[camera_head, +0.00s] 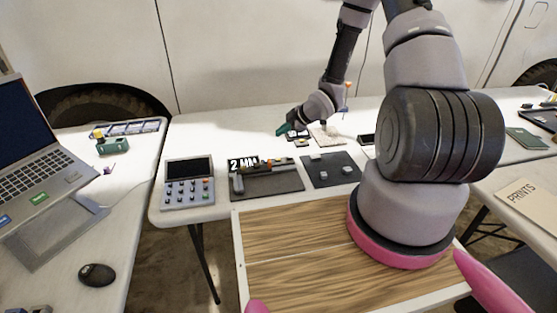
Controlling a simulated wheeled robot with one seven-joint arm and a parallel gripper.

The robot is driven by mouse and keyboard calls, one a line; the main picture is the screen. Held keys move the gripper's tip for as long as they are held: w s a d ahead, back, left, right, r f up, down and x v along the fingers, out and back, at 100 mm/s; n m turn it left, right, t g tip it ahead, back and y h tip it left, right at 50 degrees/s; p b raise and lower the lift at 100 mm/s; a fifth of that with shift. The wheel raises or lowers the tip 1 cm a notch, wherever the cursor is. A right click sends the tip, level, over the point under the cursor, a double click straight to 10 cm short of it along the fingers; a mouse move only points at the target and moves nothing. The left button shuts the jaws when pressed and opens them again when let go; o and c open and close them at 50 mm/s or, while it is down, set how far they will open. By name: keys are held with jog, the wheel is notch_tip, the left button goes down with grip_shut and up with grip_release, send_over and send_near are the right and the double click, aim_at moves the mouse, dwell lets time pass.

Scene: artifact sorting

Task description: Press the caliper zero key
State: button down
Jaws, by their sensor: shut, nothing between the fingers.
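A grey key-and-screen unit (188,195) with a dark display and several small coloured keys stands at the left end of the white table. To its right, a dark tray (280,184) holds a grey caliper-like tool (237,184) and several small pieces, with a "2 MM" sign (242,165) behind. Which key is the zero key cannot be read.
A dark mat (330,170) with small grey blocks lies right of the tray. A laptop (40,150) and a mouse (97,275) are on the left table. A "PRINTS" folder (523,199) lies on the right. My arm hides part of the table.

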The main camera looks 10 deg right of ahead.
aim_at(281, 160)
jog(key=shift+f, duration=4.45)
jog(key=shift+f, duration=0.1)
jog(key=shift+f, duration=0.3)
jog(key=shift+f, duration=0.35)
jog(key=shift+r, duration=0.8)
jog(key=shift+r, duration=0.1)
jog(key=shift+r, duration=2.4)
